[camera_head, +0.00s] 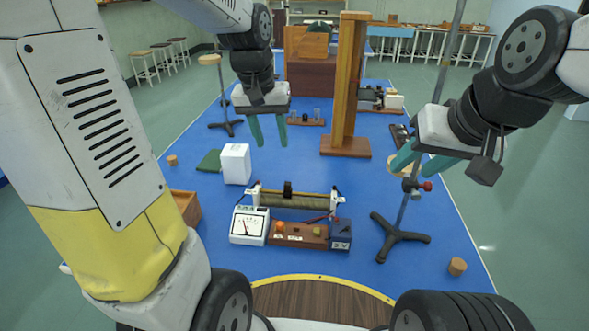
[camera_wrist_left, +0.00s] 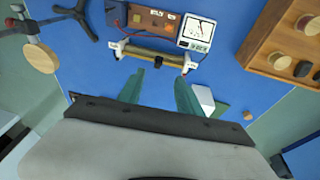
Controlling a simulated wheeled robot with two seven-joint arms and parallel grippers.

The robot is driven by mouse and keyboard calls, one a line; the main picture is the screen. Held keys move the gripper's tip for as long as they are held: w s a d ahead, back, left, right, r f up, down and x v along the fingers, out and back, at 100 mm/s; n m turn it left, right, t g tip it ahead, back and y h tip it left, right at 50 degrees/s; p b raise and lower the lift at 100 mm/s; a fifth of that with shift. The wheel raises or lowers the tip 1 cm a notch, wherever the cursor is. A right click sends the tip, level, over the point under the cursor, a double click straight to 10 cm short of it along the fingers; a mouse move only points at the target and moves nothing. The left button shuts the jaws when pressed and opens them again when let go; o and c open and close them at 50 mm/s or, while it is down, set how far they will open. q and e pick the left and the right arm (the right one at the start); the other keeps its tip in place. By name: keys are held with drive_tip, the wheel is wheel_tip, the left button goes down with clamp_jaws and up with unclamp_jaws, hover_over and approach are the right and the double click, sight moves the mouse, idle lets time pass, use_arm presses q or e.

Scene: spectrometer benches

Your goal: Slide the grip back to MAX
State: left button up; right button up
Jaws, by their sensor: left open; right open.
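The sliding rheostat (camera_head: 310,202) lies across the blue bench, a ribbed brown coil between two white end posts. Its black grip (camera_head: 287,189) stands on top, left of the middle in the head view. The small end labels are too small to read, so I cannot tell which end is MAX. My left gripper (camera_head: 270,140) is open and empty, pointing down above and beyond the rheostat. In the left wrist view its fingers (camera_wrist_left: 158,82) are apart, with the coil (camera_wrist_left: 150,55) between and past the tips. My right gripper (camera_head: 411,170) is open and empty at the right, by a stand.
A white meter (camera_head: 249,225), a wooden terminal board (camera_head: 290,234) and a dark blue box (camera_head: 341,234) stand in front of the rheostat. A white block (camera_head: 236,163) is behind left. A tall wooden post (camera_head: 346,90) and a metal stand (camera_head: 400,236) are to the right.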

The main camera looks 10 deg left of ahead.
sight(287, 183)
use_arm(q)
drive_tip(key=w+f+g, duration=0.1)
drive_tip(key=w+f, duration=0.2)
drive_tip(key=f, duration=0.1)
drive_tip(key=w+d+f, duration=0.1)
drive_tip(key=w+f, duration=0.2)
drive_tip(key=f, duration=0.1)
drive_tip(key=w+d+f+g+y, duration=0.1)
drive_tip(key=w+f, duration=0.2)
drive_tip(key=f, duration=0.1)
drive_tip(key=shift+w+g, duration=0.15)
drive_tip(key=shift+g, duration=0.15)
wheel_tip(287, 183, down, 8)
drive_tip(key=shift+r, duration=0.1)
clamp_jaws()
idle(0.7)
